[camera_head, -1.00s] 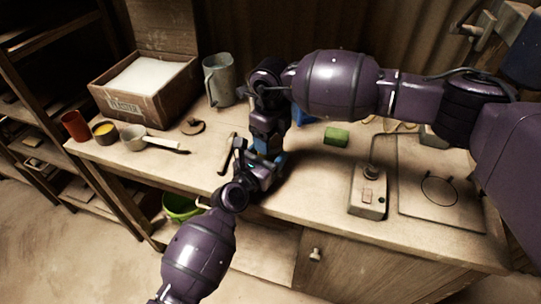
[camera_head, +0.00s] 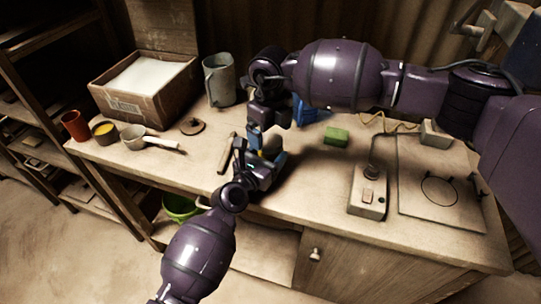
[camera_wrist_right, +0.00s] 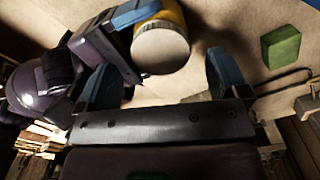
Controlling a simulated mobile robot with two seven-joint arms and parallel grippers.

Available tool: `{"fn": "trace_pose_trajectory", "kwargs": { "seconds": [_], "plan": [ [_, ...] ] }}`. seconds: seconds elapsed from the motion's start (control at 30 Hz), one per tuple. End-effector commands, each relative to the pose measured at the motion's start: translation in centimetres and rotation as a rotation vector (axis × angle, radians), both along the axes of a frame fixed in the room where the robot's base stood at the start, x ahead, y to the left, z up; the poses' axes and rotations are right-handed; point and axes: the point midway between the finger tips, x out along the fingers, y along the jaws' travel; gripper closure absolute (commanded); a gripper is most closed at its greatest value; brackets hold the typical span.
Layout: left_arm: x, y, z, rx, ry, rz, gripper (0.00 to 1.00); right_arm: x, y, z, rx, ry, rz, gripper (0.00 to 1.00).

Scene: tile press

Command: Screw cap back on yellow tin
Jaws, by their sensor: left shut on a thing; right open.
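The yellow tin (camera_wrist_right: 176,22) is at the top of the right wrist view, with a pale, flat round face (camera_wrist_right: 161,50) towards the camera. I cannot tell whether this face is the cap. In the head view only a sliver of the tin (camera_head: 261,151) shows between the grippers. My left gripper (camera_head: 266,160) is shut on the tin and holds it near the bench's front edge. My right gripper (camera_head: 268,127) is just above it. In the right wrist view the right gripper (camera_wrist_right: 160,80) is open, its blue fingers apart and nothing between them, with the tin beyond.
A green block (camera_head: 336,136) lies right of the grippers, and a switch box (camera_head: 368,191) is further right. A hammer (camera_head: 228,152) lies close on the left. A metal jug (camera_head: 219,80), plaster box (camera_head: 144,88), brown disc (camera_head: 192,127) and ladle (camera_head: 134,136) stand or lie further left.

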Motion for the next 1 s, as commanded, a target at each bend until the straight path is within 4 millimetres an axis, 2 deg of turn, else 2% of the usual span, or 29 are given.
{"fn": "trace_pose_trajectory", "kwargs": {
  "seconds": [0.2, 0.43, 0.63, 0.97, 1.0],
  "plan": [
    [0.0, 0.0, 0.0, 0.001, 0.001, 0.0, 0.99, 0.1, 0.0, 4.4, -0.001, -0.004, 0.0, 0.07],
    [0.0, 0.0, 0.0, 0.0, 0.0, 0.0, 0.99, 0.0, 0.0, 8.1, -0.001, -0.002, -0.001, 0.07],
    [0.0, 0.0, 0.0, 0.0, 0.0, 0.0, 0.99, 0.0, 0.0, 9.5, -0.001, -0.001, 0.0, 0.07],
    [0.0, 0.0, 0.0, -0.001, 0.001, 0.0, 0.99, 0.0, 0.0, 9.7, -0.001, 0.0, -0.001, 0.07],
    [0.0, 0.0, 0.0, -0.001, 0.001, 0.0, 0.26, 0.0, 0.0, 9.7, -0.001, 0.0, -0.001, 0.07]
  ]
}}
